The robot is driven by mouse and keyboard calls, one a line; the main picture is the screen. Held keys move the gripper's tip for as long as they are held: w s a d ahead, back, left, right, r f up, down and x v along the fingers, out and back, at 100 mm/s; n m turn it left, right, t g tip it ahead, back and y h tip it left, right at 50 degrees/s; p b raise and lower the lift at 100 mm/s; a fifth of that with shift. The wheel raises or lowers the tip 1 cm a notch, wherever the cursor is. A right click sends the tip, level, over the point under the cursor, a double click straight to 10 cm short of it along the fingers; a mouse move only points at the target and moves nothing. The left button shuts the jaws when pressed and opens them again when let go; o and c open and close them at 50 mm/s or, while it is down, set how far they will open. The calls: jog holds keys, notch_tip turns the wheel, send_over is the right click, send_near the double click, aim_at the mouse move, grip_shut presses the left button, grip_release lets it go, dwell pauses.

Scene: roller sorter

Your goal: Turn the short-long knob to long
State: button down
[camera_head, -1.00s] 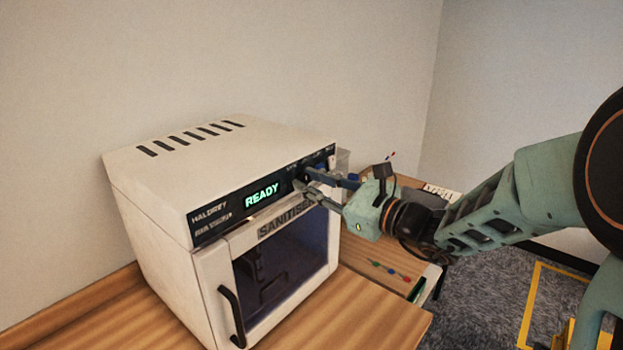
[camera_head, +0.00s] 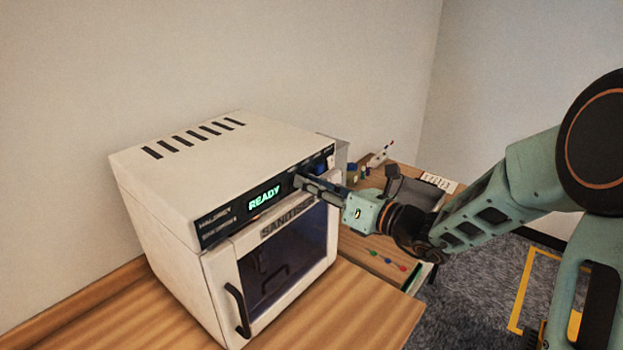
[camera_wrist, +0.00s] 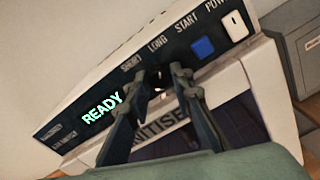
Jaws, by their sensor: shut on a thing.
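The white sanitiser (camera_head: 190,170) stands on a wooden counter, its dark front panel showing a green READY display (camera_head: 264,198). In the wrist view the SHORT and LONG labels (camera_wrist: 144,54) sit above the short-long knob (camera_wrist: 158,88). My gripper (camera_wrist: 162,80) is shut on this knob, with one finger on each side. The fingers hide most of the knob, and I cannot tell which label it points to. In the head view my gripper (camera_head: 302,182) reaches the panel from the right, just right of the display, and the knob is hidden there.
Right of the knob are a blue START button (camera_wrist: 203,47) and a white POWER switch (camera_wrist: 236,26). The glass door with its dark handle (camera_head: 238,308) is below the panel. A lower table (camera_head: 385,258) with small items stands at the right.

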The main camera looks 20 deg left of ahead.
dwell(0.5)
jog(key=c, duration=2)
grip_release()
jog(key=shift+o, duration=0.2)
jog(key=shift+d, duration=0.1)
jog(key=v, duration=1.2)
